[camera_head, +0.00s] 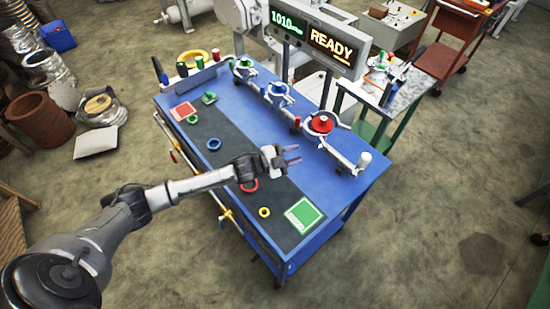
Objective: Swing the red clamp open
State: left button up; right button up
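The round red part (321,124) sits within a grey ring-shaped clamp at the near right end of the pipe row on the blue table (345,185). A small red knob (297,122) is at its left side. Whether the clamp is latched is too small to tell. My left gripper (296,154) is over the table, left of and nearer than the red clamp. Its two fingers are apart, point right and hold nothing. They do not appear to touch the clamp. My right gripper is not in view.
Blue (280,90) and green (243,64) clamps stand further back on the same pipe row. A white-topped post (363,160) stands at its near end. The dark mat (235,165) holds rings, a red pad (183,110) and a green pad (303,214). A display reads READY (331,47).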

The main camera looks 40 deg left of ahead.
pick_arm(q)
jog(key=v, duration=0.7)
jog(key=shift+a, duration=0.1)
